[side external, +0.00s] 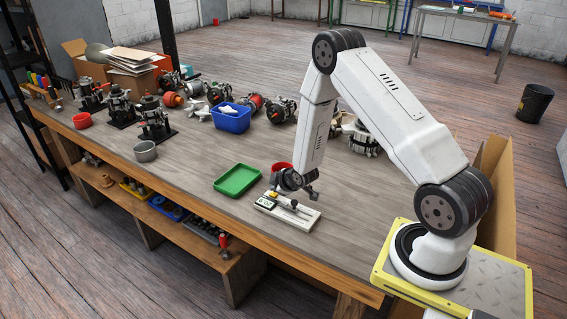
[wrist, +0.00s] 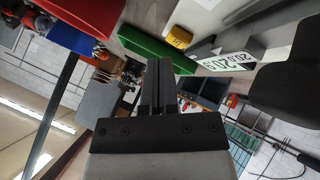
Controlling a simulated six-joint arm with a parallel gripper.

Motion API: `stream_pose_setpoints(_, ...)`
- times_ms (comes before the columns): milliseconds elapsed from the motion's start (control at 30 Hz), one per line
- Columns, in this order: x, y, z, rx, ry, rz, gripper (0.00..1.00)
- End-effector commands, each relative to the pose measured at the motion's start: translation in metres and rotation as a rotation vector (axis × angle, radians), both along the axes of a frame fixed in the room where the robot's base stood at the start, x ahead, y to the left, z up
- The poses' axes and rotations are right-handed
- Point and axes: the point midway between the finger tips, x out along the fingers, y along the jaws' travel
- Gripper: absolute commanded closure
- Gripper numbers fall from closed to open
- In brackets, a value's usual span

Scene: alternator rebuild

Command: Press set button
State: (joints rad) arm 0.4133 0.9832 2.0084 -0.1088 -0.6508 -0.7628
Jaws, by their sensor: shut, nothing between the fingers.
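A white measuring device (side external: 287,211) lies near the front edge of the bench, with a small display and a dark bar along it. In the wrist view its digital display (wrist: 228,62) shows digits that look like 20.9, tilted in the picture. A small yellow part with dark marks (wrist: 179,37) sits beside the display; I cannot tell whether it is the set button. My gripper (side external: 313,194) is just above and behind the device, seemingly apart from it. In the wrist view my gripper's dark fingers (wrist: 158,68) are together and empty.
A green tray (side external: 237,179) lies left of the device, and a red container (side external: 281,167) stands behind it, partly hidden by my arm. A blue bin (side external: 231,117) and several alternator parts stand farther back.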

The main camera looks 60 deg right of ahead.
Motion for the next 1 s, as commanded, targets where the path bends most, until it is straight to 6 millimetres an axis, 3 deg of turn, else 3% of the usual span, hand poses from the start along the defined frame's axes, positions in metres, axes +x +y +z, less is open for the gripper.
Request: stream_pose_setpoints(1000, -0.0002, 0.0001, -0.0079, 0.000, 0.000, 0.000, 1.00)
